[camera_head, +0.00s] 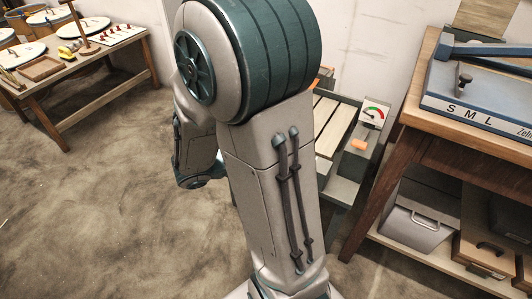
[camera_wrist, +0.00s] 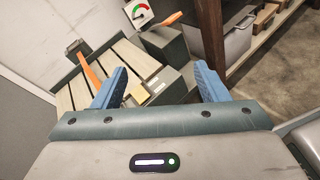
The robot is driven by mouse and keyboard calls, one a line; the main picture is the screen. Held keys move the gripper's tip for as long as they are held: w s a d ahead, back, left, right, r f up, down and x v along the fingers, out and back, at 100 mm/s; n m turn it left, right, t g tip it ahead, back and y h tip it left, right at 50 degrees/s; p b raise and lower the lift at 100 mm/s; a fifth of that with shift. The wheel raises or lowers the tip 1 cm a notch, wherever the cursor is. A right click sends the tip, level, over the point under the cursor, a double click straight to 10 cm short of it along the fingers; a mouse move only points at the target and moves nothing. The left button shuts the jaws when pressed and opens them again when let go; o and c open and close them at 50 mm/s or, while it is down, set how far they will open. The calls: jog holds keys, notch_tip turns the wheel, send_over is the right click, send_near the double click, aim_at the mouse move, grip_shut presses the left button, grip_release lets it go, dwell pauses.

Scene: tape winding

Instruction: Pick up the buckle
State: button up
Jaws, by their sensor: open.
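I cannot make out the buckle for certain in either view. In the wrist view, a small tan block (camera_wrist: 140,95) and a paler piece (camera_wrist: 158,87) lie at the near right end of a slatted bench (camera_wrist: 70,97), between my fingers in the picture. I cannot tell whether either is the buckle. My gripper (camera_wrist: 161,68) is open, its two blue fingers wide apart with nothing held. In the head view, my arm hides my gripper and part of the slatted bench (camera_head: 337,128).
A gauge (camera_head: 373,114) and an orange handle (camera_head: 360,145) are at the bench's right. A wooden workbench (camera_head: 408,104) with grey bins (camera_head: 421,212) below stands further right. Another table (camera_head: 104,56) with several items is at the far left. The floor between is clear.

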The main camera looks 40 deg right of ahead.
jog(key=w+a+f+n+t+h+b, duration=0.1)
jog(key=w+f+n+t+b, duration=0.4)
jog(key=f, duration=0.4)
jog(key=w+f+n+t+h+b, duration=0.1)
jog(key=w+f+n+t+b, duration=0.3)
jog(key=w+f+b, duration=0.4)
jog(key=shift+n, duration=0.3)
jog(key=b+x, duration=0.1)
jog(key=x, duration=0.3)
jog(key=s+b+x, duration=0.1)
jog(key=x, duration=0.3)
jog(key=f+b+x, duration=0.1)
jog(key=x, duration=0.3)
jog(key=shift+s+d, duration=0.15)
jog(key=shift+d, duration=0.55)
jog(key=c, duration=1.1)
